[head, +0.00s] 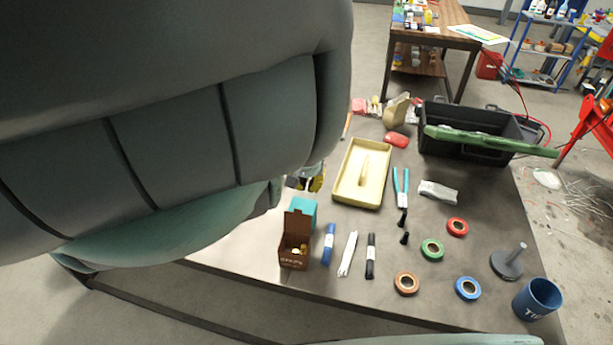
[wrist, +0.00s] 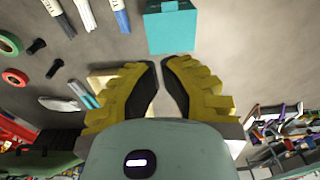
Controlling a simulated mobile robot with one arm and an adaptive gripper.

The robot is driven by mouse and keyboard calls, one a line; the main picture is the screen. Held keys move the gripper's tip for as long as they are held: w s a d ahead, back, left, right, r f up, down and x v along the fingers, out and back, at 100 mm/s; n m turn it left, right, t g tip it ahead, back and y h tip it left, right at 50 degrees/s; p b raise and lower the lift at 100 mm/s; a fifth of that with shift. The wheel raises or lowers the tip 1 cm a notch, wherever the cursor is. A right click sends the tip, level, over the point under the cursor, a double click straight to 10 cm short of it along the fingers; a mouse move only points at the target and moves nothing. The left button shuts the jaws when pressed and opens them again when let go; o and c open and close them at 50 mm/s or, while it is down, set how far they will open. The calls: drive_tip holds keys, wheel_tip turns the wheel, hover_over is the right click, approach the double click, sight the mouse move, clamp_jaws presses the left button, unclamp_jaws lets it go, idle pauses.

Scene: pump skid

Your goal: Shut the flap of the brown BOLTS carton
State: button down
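The brown BOLTS carton (head: 294,252) stands on the table in the lower middle of the head view. Its flap (head: 298,223) stands up at the back, so the top is open and small contents show inside. A teal box (head: 303,208) stands right behind it; it also shows in the wrist view (wrist: 172,30). My gripper (wrist: 161,62) has yellow fingers with a narrow gap between the tips and nothing seen in it. In the head view, my gripper (head: 315,182) is partly hidden by my arm, behind the teal box. I cannot make out the carton in the wrist view.
Blue (head: 329,244), white (head: 348,254) and black (head: 371,256) bundles lie right of the carton. A cream tray (head: 343,191), pliers (head: 402,186), several tape rolls, a blue cup (head: 537,298) and a black toolbox (head: 470,155) are farther right. My arm covers the left side.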

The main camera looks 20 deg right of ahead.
sight(297, 221)
drive_tip(key=shift+w+f+b, duration=0.1)
drive_tip(key=shift+f+b, duration=0.7)
drive_tip(key=shift+f, duration=1.2)
drive_tip(key=shift+s+a+r+p, duration=0.35)
drive_tip(key=shift+s+p, duration=0.1)
drive_tip(key=shift+p, duration=0.55)
drive_tip(key=shift+s+a+r+p, duration=0.1)
drive_tip(key=shift+s+a+p, duration=0.25)
drive_tip(key=shift+s+p, duration=0.3)
drive_tip(key=shift+s+a+r+p, duration=0.1)
drive_tip(key=shift+s+a+p, duration=0.2)
drive_tip(key=shift+s+p, duration=0.3)
drive_tip(key=shift+w, duration=0.1)
drive_tip(key=shift+a+r+p, duration=0.1)
drive_tip(key=shift+r+p, duration=0.05)
drive_tip(key=shift+p, duration=0.75)
drive_tip(key=shift+t, duration=0.4)
